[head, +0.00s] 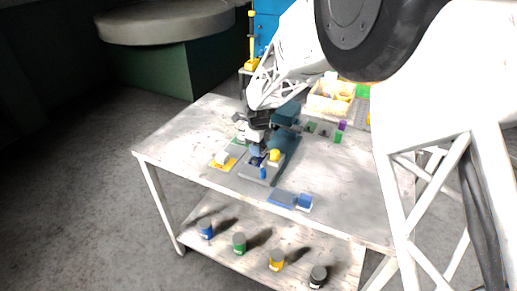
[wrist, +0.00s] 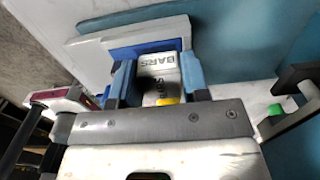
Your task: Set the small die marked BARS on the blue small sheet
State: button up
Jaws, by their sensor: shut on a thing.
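In the wrist view the small die marked BARS (wrist: 158,62) is a grey block with its lettering facing the camera. My gripper (wrist: 157,74) is shut on it, with one light-blue finger on each side. A blue sheet (wrist: 124,52) shows just beyond and around the die, lying on a pale grey plate (wrist: 90,47). I cannot tell whether the die touches the sheet. In the head view my gripper (head: 257,150) points down over the grey plate at the press, and it hides the die there.
A yellow-topped piece (head: 274,155) and a small blue piece (head: 263,173) are close to the gripper. A yellow sheet (head: 222,164) lies to the left. A blue sheet (head: 282,199) and a blue-and-white block (head: 305,202) lie near the front edge. A bin (head: 330,104) stands behind.

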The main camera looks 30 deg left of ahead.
jog(key=shift+f, duration=0.45)
jog(key=shift+f, duration=0.15)
jog(key=o, duration=0.8)
notch_tip(320, 180, up, 12)
jog(key=shift+r, duration=0.15)
dwell(1.0)
